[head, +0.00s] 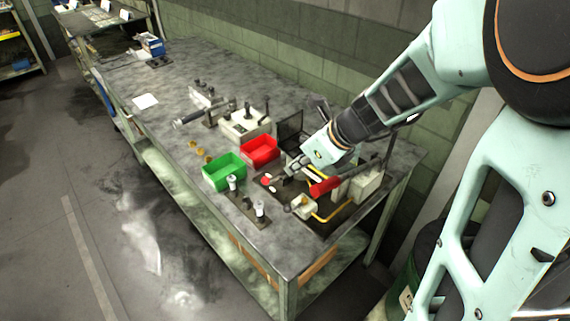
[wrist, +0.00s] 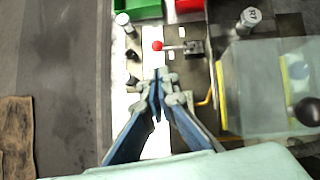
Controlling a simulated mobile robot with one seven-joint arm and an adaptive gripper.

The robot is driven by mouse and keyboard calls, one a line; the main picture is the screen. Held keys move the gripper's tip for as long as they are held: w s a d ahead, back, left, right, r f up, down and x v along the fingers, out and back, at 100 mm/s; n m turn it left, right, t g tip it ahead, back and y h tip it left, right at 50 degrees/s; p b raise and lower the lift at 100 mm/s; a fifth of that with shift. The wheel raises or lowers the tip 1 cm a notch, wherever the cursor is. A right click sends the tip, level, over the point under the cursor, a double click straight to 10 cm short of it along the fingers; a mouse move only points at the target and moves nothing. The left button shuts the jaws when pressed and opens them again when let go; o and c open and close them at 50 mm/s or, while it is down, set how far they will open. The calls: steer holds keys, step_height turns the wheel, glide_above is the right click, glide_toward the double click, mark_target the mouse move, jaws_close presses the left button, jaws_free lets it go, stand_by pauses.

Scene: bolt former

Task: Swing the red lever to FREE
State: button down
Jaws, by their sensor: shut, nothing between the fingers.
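The red lever shows in the wrist view as a red ball knob (wrist: 157,46) on a thin rod. The rod runs right to a dark pivot block (wrist: 195,47). The knob lies over a white strip, and I cannot read any FREE marking. In the head view a small red knob (head: 266,181) shows in front of the red bin. My gripper (wrist: 160,77) is shut and empty, its tips a little below the knob in the wrist picture and apart from it. In the head view my gripper (head: 287,174) is small and partly blends with the fixture.
A green bin (head: 223,172) and a red bin (head: 260,151) stand close by on the bench. Metal posts (head: 260,210) rise at the bench's front. A red cylinder (head: 324,187) and a yellow bent bar (head: 335,214) lie to the right. The bench's left part is clearer.

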steer(key=shift+a, duration=0.1)
steer(key=b+x, duration=0.2)
steer(key=x, duration=0.8)
